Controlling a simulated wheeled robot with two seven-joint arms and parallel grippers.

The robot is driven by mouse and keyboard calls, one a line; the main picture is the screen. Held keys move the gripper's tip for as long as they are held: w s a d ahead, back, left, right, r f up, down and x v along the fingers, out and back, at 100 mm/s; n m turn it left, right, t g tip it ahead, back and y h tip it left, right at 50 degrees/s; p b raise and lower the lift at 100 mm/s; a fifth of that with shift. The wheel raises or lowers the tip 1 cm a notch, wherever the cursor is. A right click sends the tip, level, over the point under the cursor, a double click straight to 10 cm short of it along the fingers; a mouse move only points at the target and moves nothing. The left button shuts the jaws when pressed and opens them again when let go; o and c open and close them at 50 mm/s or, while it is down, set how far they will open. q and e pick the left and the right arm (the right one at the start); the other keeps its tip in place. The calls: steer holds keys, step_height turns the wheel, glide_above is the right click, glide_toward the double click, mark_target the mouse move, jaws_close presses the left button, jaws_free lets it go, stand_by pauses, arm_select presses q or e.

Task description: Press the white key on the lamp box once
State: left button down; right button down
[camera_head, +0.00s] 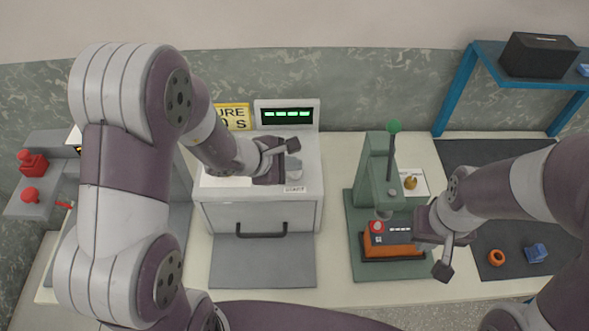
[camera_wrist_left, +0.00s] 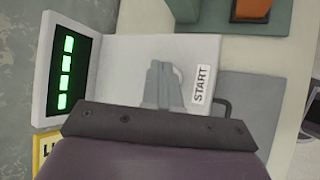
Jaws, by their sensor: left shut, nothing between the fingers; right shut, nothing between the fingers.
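The white lamp box (camera_head: 215,213) stands at the back middle of the table; its upright panel (camera_head: 287,115) shows several lit green bars, also seen in the left wrist view (camera_wrist_left: 68,75). A START label (camera_head: 294,189) is on its top; it also shows in the left wrist view (camera_wrist_left: 201,84). A pale rounded piece, apparently the white key (camera_head: 296,169), is beside the label, partly hidden by my left gripper (camera_head: 283,160). That gripper is shut and empty, low over the box top; contact cannot be told. My right gripper (camera_head: 443,268) is shut and empty beside the green press.
The green press (camera_head: 375,160) holds an orange block (camera_head: 390,250) with a red button. An orange ring (camera_head: 496,257) and a blue block (camera_head: 535,253) lie on the dark mat (camera_head: 480,150). Red items (camera_head: 32,162) are at far left. A blue shelf (camera_head: 465,90) stands behind right.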

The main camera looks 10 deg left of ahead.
mark_target(291, 174)
arm_select(q)
steer(key=shift+f+b, duration=0.35)
steer(key=shift+r, duration=0.1)
stand_by(0.5)
steer(key=shift+r+p, duration=0.65)
steer(key=shift+r, duration=0.25)
step_height(291, 174, up, 5)
steer(key=p, duration=0.3)
steer(key=shift+p, duration=0.4)
